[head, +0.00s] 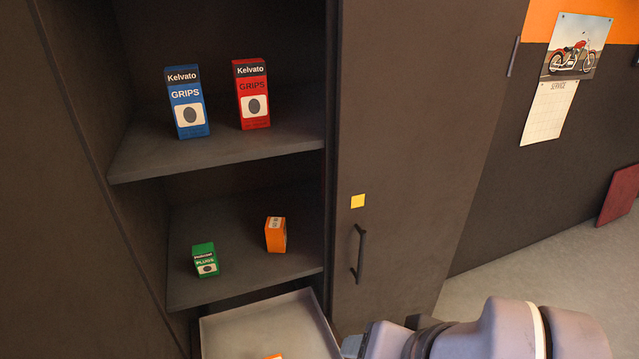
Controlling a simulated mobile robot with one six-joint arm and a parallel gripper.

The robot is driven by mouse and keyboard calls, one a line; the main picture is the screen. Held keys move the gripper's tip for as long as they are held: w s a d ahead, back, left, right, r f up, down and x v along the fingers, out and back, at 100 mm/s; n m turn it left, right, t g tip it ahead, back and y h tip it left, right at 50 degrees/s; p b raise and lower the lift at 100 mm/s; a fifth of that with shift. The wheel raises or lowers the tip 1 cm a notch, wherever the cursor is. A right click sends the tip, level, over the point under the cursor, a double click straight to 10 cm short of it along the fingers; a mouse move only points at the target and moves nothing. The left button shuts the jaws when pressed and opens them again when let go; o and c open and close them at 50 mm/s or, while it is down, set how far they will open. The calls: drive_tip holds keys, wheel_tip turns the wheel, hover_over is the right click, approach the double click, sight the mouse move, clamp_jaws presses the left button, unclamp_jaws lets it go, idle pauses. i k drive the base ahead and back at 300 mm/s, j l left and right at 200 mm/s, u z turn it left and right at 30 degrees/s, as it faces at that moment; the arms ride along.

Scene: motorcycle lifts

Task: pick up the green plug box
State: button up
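The green plug box (205,260) stands on the lower shelf of the cabinet, left of an orange box (276,235). It is small, with a white label and the word PLUGS on its front. My gripper (353,346) shows only in part at the bottom edge, right of the white tray and below the cabinet door handle. It is lower than the green box and to its right, well apart from it. Its fingers are mostly cut off, so I cannot tell whether it is open or shut.
A blue grips box (188,101) and a red grips box (252,94) stand on the upper shelf (220,155). A white tray (262,318) below holds something orange, partly cut off. The door with its handle (359,254) stands right of the shelves. The lower shelf front is clear.

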sight(205, 258)
drive_tip(key=i+l+u, duration=0.2)
drive_tip(key=u, duration=0.2)
drive_tip(key=i+l+u, duration=0.25)
drive_tip(key=u, duration=0.15)
drive_tip(key=i+l+u, duration=0.15)
drive_tip(key=l+u, duration=0.25)
